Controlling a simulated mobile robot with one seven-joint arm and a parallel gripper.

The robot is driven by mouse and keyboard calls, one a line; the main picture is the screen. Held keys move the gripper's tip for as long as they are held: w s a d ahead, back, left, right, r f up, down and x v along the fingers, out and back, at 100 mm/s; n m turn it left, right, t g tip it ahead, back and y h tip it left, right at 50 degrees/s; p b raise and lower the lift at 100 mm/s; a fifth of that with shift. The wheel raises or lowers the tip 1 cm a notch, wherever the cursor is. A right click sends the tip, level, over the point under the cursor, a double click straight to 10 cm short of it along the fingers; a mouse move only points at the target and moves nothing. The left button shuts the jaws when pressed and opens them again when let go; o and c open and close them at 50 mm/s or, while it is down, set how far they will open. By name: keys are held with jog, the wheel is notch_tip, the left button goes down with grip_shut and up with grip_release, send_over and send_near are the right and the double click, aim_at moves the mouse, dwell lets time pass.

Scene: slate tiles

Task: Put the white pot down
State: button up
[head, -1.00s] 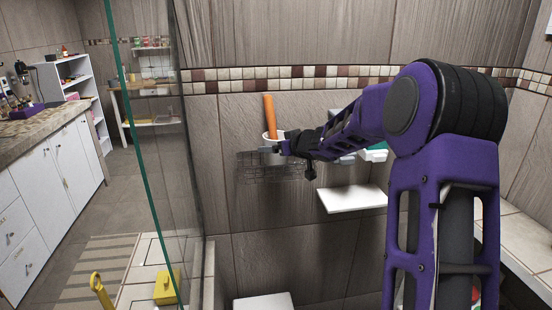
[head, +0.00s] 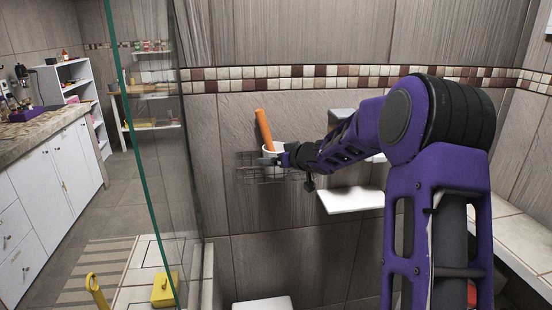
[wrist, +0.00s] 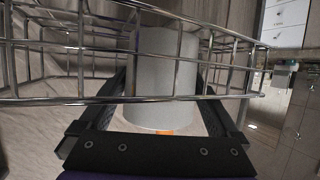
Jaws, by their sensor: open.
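The white pot (head: 272,151) sits at the wire basket (head: 247,170) on the tiled wall, with a long orange object (head: 263,129) standing out of it and leaning left. In the wrist view the pot (wrist: 165,72) is between my two fingers, behind the wire rails of the basket (wrist: 60,103). My gripper (head: 280,159) is open around the pot. A gap shows beside the pot at the right finger; contact at the left finger is unclear. Whether the pot's base rests on the wires is hard to tell.
A white shelf (head: 350,199) juts from the wall right of the basket, with a grey holder (head: 341,115) above it, partly behind my arm. A glass panel (head: 185,130) stands to the left. A white lid or seat (head: 263,304) is below.

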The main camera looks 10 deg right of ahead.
jog(key=shift+s+r, duration=0.1)
jog(key=shift+r, duration=0.1)
jog(key=p+v, duration=0.2)
jog(key=v, duration=0.9)
jog(key=shift+s+d+r, duration=0.15)
jog(key=shift+s+d, duration=0.05)
jog(key=shift+s, duration=0.1)
